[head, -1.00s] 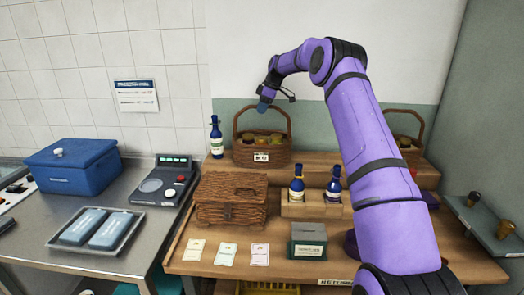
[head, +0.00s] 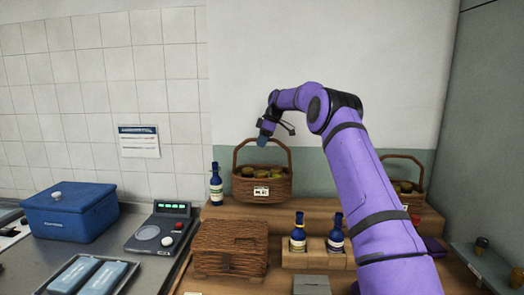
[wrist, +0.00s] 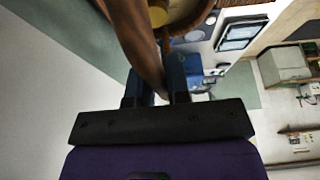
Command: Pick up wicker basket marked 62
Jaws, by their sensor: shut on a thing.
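The wicker basket with a white tag (head: 262,187) is at the back of the wooden stand, between a blue bottle and my arm. It has a tall arched handle and holds several round-topped items. The tag's number is too small to read surely. My gripper (head: 264,139) is at the top of the handle. In the wrist view, my gripper (wrist: 162,88) is shut on the brown handle of the basket (wrist: 137,38). Part of the handle top is hidden by my gripper.
A blue bottle (head: 216,188) stands close at the left. A second basket (head: 407,190) is at the right, partly behind my arm. A wicker hamper (head: 229,249) and a rack with two bottles (head: 316,256) stand in front. The wall above is clear.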

